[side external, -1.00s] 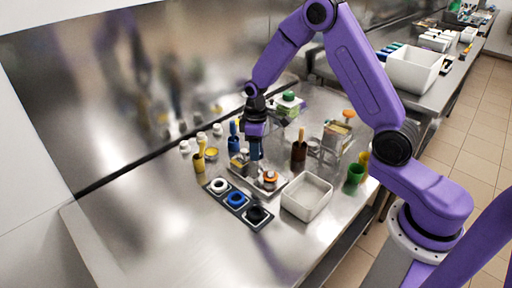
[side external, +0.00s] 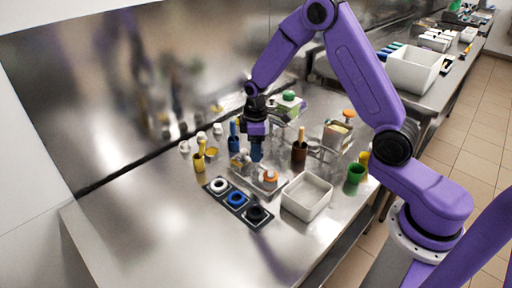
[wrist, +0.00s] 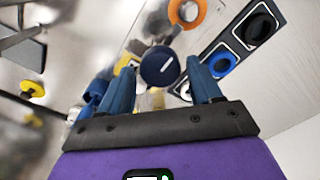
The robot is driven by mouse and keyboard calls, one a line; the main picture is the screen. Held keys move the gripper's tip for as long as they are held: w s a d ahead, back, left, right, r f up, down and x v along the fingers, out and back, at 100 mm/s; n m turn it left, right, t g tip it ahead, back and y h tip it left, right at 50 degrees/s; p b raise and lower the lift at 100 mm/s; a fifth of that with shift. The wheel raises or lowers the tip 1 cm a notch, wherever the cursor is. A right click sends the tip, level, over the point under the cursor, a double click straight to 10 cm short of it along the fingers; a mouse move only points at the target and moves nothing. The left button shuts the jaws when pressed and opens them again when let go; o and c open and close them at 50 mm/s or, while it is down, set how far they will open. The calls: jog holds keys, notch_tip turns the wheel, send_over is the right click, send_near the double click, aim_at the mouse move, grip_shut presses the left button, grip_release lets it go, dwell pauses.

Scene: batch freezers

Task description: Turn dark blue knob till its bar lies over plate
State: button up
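The dark blue knob (wrist: 160,67) shows in the wrist view as a round cap with a short pale streak. My gripper (wrist: 161,72) is open, with one blue finger on each side of the knob and a visible gap on both sides. I cannot tell whether the fingertips are down at the knob's height. In the side view my gripper (side external: 256,158) points down over the metal tray (side external: 263,190), and the knob is hidden behind it. I cannot make out the knob's bar or the plate clearly. A yellow part (wrist: 128,62) is beside the left fingertip.
An orange ringed part (wrist: 187,12) is close to the knob. A dark panel with white, blue (side external: 236,198) and black rings lies in front of the tray. A white bin (side external: 306,196) stands to its right, a brown holder (side external: 299,152) behind. The front left table is clear.

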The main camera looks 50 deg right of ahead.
dwell(0.3)
notch_tip(320, 180, up, 17)
jog(key=shift+r, duration=0.2)
dwell(0.4)
jog(key=shift+s, duration=0.1)
jog(key=s+a+n, duration=0.1)
jog(key=s+a, duration=0.3)
jog(key=s, duration=0.4)
jog(key=s+a+n, duration=0.1)
jog(key=s+a, duration=0.3)
jog(key=s, duration=0.3)
jog(key=s+d+f, duration=0.1)
jog(key=s, duration=0.8)
jog(key=s+d+f+n, duration=0.1)
jog(key=s+d+f, duration=0.1)
jog(key=s, duration=0.6)
jog(key=shift+s+d+n, duration=0.2)
jog(key=shift+s+n, duration=0.1)
jog(key=shift+s, duration=0.05)
